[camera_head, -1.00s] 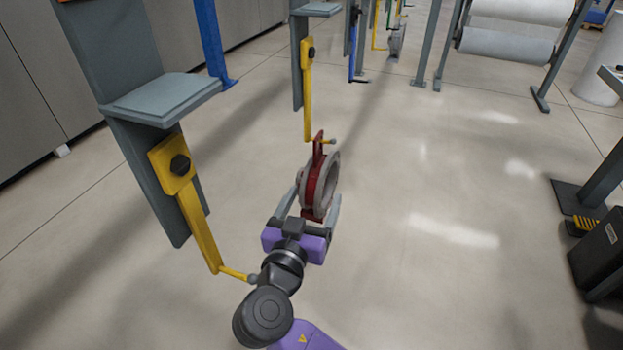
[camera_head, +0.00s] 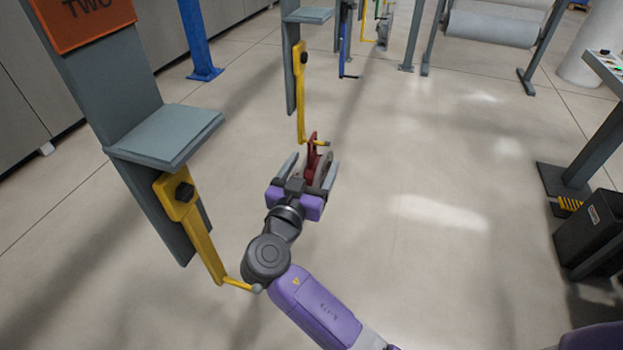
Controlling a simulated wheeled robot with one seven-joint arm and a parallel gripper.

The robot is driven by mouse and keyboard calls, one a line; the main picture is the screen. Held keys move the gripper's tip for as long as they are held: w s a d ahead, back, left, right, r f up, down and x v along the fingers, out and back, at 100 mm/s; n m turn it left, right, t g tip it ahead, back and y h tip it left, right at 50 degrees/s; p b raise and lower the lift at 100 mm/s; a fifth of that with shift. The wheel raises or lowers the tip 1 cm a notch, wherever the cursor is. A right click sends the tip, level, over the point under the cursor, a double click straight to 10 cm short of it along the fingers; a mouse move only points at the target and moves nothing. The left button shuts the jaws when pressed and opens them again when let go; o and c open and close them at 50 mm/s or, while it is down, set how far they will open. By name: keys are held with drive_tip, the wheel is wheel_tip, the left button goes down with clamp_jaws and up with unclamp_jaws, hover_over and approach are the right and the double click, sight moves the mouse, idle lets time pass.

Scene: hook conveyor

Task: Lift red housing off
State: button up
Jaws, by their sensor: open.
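The red housing (camera_head: 313,152) hangs by its upper lug at the tip of a yellow hook (camera_head: 300,100) near the middle of the view. My gripper (camera_head: 312,166) is open, with one finger on each side of the housing. I cannot tell whether the fingers touch it. The palm hides the lower part of the housing.
A nearer yellow hook (camera_head: 202,235) hangs empty at the left, its tip close beside my arm. Its grey post (camera_head: 100,85) carries an orange sign (camera_head: 88,20) and a ledge (camera_head: 168,136). A black bin (camera_head: 590,232) stands at right. The middle floor is clear.

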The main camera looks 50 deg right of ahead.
sight(310, 157)
drive_tip(key=shift+w+d, duration=0.15)
drive_tip(key=shift+d, duration=0.3)
clamp_jaws()
drive_tip(key=shift+r, duration=0.15)
drive_tip(key=shift+r, duration=0.1)
drive_tip(key=shift+r+b, duration=0.7)
drive_tip(key=shift+r, duration=0.95)
drive_tip(key=s+d+b, duration=0.2)
drive_tip(key=s+d, duration=0.1)
drive_tip(key=s, duration=0.5)
drive_tip(key=s+d+b, duration=0.2)
drive_tip(key=s+d, duration=0.1)
drive_tip(key=s, duration=0.6)
drive_tip(key=shift+f+b, duration=0.25)
drive_tip(key=shift+b, duration=0.1)
